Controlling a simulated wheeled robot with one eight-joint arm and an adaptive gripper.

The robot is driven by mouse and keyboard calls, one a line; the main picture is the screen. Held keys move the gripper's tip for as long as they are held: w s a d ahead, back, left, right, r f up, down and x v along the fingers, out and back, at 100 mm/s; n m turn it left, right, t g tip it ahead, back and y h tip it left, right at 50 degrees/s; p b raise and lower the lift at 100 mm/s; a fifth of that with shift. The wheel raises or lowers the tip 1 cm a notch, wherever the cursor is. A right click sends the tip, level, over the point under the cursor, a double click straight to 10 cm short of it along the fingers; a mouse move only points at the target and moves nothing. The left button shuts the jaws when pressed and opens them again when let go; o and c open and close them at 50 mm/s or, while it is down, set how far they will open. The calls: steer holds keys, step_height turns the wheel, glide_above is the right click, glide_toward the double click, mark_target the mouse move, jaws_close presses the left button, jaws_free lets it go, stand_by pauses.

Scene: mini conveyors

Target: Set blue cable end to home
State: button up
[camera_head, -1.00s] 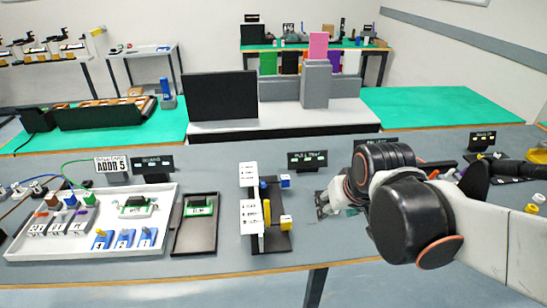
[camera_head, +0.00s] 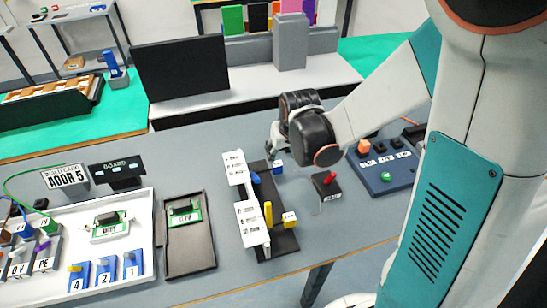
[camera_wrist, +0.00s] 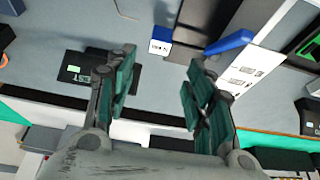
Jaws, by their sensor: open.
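A stand with a white labelled strip (camera_head: 249,222) holds a blue piece (camera_head: 255,179) at its far end and a yellow piece (camera_head: 267,213) nearer. A small blue block (camera_head: 278,168) sits beside the blue piece; I cannot tell for certain which is the cable end. In the wrist view, a long blue piece (camera_wrist: 229,42) lies by the white strip, and a white-and-blue labelled block (camera_wrist: 160,46) shows beyond my fingertips. My gripper (camera_wrist: 160,63) is open, with nothing seen between its fingers. In the head view my wrist hangs above the stand's far end; the fingers are mostly hidden.
A yellow block (camera_head: 289,219) stands at the stand's near right. A black tray (camera_head: 190,258) with a green board is to the left, then a white tray (camera_head: 151,250). A small box with a red switch (camera_head: 328,180) and a blue button panel (camera_head: 380,183) are right.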

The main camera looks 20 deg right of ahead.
mark_target(277, 163)
steer(key=b+x, duration=0.3)
steer(key=x, duration=0.8)
steer(key=shift+w+f+b, duration=0.1)
steer(key=shift+f+b, duration=0.25)
steer(key=shift+b, duration=0.05)
jaws_close()
